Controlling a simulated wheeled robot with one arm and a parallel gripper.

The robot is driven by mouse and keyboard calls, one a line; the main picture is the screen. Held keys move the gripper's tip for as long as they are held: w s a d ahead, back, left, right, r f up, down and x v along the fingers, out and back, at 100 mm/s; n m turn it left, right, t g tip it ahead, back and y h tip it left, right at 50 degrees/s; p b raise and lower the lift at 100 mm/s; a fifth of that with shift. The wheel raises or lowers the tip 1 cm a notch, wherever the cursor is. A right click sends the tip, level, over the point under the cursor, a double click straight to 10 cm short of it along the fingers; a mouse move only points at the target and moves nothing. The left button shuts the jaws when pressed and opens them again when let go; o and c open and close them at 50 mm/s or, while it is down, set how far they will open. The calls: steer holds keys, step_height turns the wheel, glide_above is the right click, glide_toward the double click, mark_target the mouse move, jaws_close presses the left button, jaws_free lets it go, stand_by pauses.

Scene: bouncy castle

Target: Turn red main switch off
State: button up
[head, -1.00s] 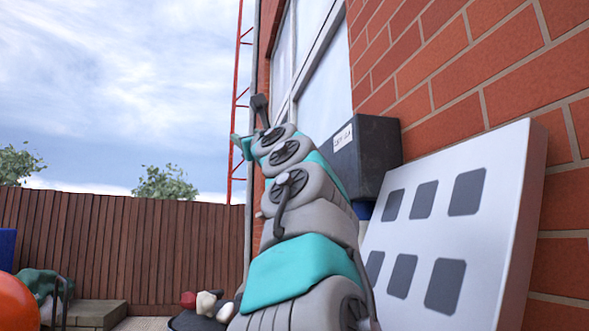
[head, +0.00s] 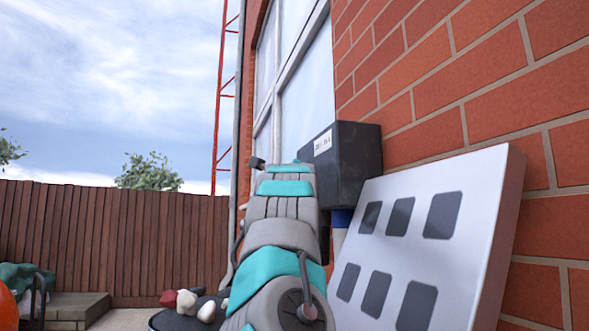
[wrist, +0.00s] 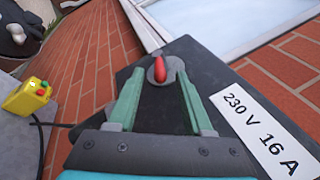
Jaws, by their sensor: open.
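The red main switch (wrist: 159,69) is a small red handle on a round grey base. It sits on the dark box (wrist: 187,55), near its edge, and its handle points along the picture's vertical. The same box hangs on the brick wall in the head view (head: 357,165); the switch does not show there. My gripper (wrist: 160,77) is open, with its green fingers on either side of the switch near the tips. I cannot tell whether they touch it. In the head view my arm reaches toward the box and the fingers are hidden.
A white label (wrist: 264,130) reading "230 V 16 A" is on the box. A yellow box (wrist: 27,97) with red and green buttons lies at the left of the wrist view. A white panel with dark squares (head: 455,270) leans by the brick wall, right of my arm.

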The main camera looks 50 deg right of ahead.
steer(key=shift+p+x, duration=0.65)
steer(key=shift+x, duration=0.65)
steer(key=shift+c, duration=0.2)
jaws_close()
